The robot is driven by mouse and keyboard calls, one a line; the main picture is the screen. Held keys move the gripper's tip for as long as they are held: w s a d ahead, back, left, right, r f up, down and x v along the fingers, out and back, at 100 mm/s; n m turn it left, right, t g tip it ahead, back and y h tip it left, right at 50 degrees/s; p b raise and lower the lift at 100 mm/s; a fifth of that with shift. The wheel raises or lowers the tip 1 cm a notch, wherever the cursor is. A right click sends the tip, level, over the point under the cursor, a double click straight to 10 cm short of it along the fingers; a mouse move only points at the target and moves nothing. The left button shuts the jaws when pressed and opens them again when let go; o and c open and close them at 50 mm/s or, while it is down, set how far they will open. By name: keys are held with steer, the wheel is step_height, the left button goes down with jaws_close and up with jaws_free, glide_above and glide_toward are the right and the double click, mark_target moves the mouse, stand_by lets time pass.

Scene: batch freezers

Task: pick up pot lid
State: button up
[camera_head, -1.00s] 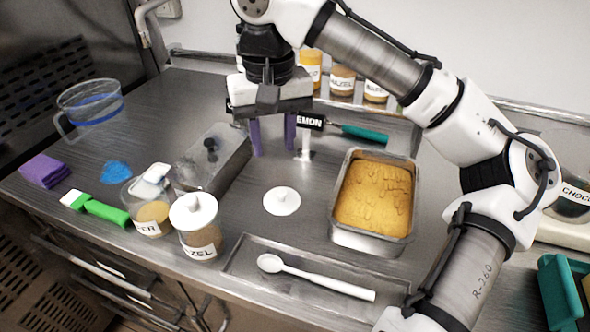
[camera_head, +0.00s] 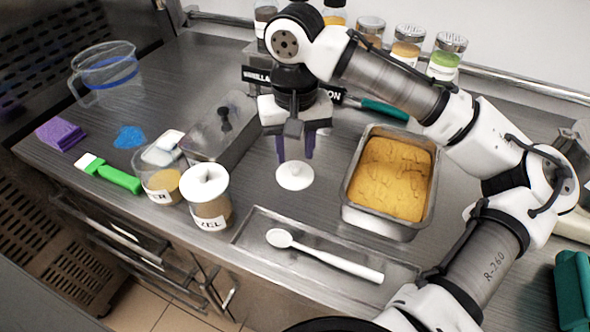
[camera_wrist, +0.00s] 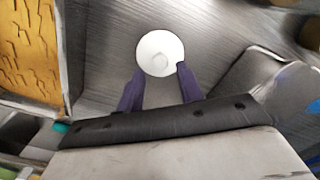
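A small round white pot lid (camera_head: 294,176) with a knob lies flat on the steel counter, left of the metal pan. It also shows in the wrist view (camera_wrist: 160,54), just beyond the fingertips. My gripper (camera_head: 296,150) points down above and slightly behind the lid, its two purple fingers apart. In the wrist view the gripper (camera_wrist: 160,82) is open with nothing between its fingers. The knob stands at the lid's middle. I cannot tell the exact height of the fingertips above the lid.
A metal pan of yellow ice cream (camera_head: 347,203) stands close on the right. A lidded steel container (camera_head: 207,140) is on the left, a labelled white-topped jar (camera_head: 207,197) at front left. A tray (camera_head: 252,235) with a white spoon (camera_head: 330,258) lies in front. Shaker jars (camera_head: 407,47) line the back.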

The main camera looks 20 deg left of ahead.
mark_target(295, 164)
steer(key=shift+f, duration=1.9)
jaws_close()
steer(key=shift+r, duration=0.1)
